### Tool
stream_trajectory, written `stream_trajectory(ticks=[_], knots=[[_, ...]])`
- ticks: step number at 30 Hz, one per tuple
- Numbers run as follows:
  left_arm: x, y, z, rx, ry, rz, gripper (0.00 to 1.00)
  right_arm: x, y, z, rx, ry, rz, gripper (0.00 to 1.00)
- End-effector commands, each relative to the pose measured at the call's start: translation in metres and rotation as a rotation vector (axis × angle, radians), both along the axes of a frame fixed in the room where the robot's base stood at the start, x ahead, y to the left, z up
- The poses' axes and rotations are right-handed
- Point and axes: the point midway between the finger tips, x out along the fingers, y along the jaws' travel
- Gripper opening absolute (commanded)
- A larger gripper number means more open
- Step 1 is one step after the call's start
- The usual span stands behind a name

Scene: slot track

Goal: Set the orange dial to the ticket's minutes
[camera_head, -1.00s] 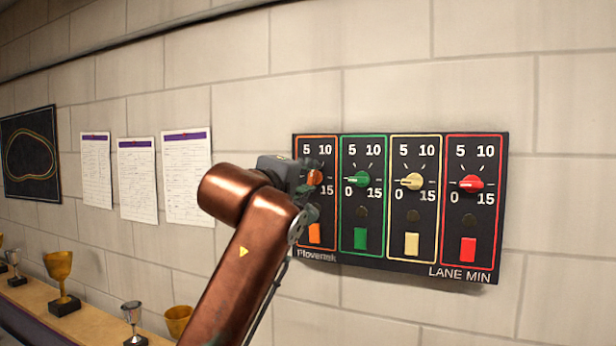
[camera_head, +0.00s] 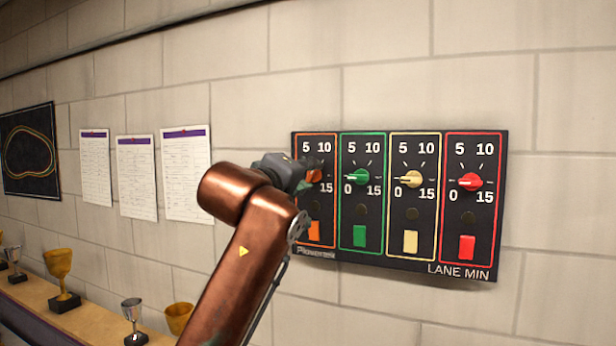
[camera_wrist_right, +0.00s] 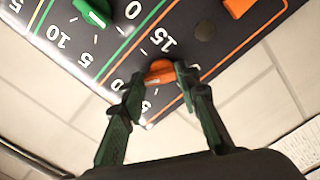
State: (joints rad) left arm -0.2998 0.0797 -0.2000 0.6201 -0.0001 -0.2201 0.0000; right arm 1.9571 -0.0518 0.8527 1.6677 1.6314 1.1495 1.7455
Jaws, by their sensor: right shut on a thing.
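The orange dial (camera_head: 315,175) is the leftmost on the dark LANE MIN panel (camera_head: 370,263). My right gripper (camera_head: 307,178) is at this dial and partly covers it in the head view. In the right wrist view, the two fingers of my right gripper (camera_wrist_right: 160,80) are closed around the orange dial (camera_wrist_right: 160,70), one on each side. Marks 5, 10 and 15 show by the dial; its 0 is hidden behind my gripper in the head view. I cannot read the dial's exact pointing. No ticket can be made out. My left gripper is not in view.
Green (camera_head: 357,177), cream (camera_head: 410,179) and red (camera_head: 470,181) dials sit to the right, with coloured rectangles below. Sheets (camera_head: 186,174) hang on the wall at left. Trophies (camera_head: 60,275) stand on a shelf (camera_head: 35,295) at lower left.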

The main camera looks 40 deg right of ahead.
Motion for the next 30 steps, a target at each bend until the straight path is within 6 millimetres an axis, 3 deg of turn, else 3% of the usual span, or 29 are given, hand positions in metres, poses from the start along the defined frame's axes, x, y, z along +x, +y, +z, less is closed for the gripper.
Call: stream_trajectory(ticks=[8,19,30], knots=[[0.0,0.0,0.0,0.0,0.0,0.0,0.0,0.0,0.0,-0.001,0.002,0.002,0.0,0.47],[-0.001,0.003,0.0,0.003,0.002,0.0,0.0,-0.002,0.005,0.0,0.0,0.001,0.001,0.47],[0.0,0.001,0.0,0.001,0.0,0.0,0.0,-0.033,0.067,0.0,-0.001,0.002,0.002,0.47]])
